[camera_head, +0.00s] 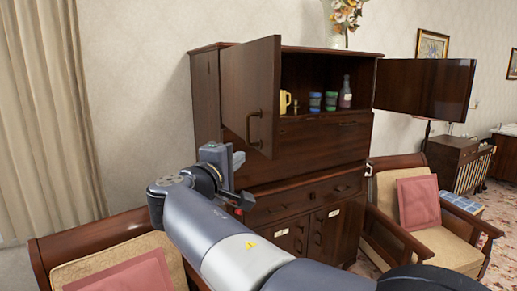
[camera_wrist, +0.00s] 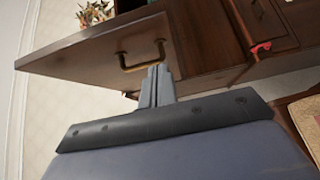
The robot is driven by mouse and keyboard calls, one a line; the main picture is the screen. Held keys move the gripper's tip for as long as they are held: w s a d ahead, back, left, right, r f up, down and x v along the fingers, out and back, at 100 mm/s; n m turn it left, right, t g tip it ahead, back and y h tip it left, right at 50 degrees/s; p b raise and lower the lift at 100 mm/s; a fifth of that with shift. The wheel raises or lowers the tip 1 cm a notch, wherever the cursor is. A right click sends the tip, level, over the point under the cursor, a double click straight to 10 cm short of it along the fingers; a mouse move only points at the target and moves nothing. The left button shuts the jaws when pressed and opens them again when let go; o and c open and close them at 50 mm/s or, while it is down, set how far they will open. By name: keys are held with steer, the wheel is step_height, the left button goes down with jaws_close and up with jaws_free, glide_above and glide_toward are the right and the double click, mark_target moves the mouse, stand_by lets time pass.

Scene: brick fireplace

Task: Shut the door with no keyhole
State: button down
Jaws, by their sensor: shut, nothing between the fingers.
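A dark wooden cabinet (camera_head: 300,160) stands against the wall with its upper compartment open. Its left door (camera_head: 245,90) is swung out towards me and has a curved handle (camera_head: 255,127); no keyhole can be made out on it. The right door (camera_head: 424,88) is swung wide to the right, and whether it has a keyhole cannot be told. My gripper (camera_head: 238,160) is shut and empty, just left of and below the left door's lower edge. In the wrist view, my shut fingers (camera_wrist: 157,75) point towards a door (camera_wrist: 95,58) with a brass handle (camera_wrist: 140,55); contact cannot be told.
A yellow mug (camera_head: 285,102), jars (camera_head: 315,102) and a bottle (camera_head: 345,92) stand inside the cabinet. A flower vase (camera_head: 338,40) stands on top. Armchairs with red cushions stand at the front left (camera_head: 120,275) and right (camera_head: 418,203). A small red item (camera_wrist: 260,47) shows by the cabinet.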

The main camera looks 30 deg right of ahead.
mark_target(267, 149)
steer(key=d, duration=0.2)
steer(key=w+d+p, duration=0.1)
steer(key=d, duration=0.3)
steer(key=shift+w+r+p, duration=0.15)
steer(key=shift+w+p, duration=0.25)
steer(key=shift+d, duration=0.4)
steer(key=shift+d+f, duration=0.1)
steer(key=shift+f, duration=0.1)
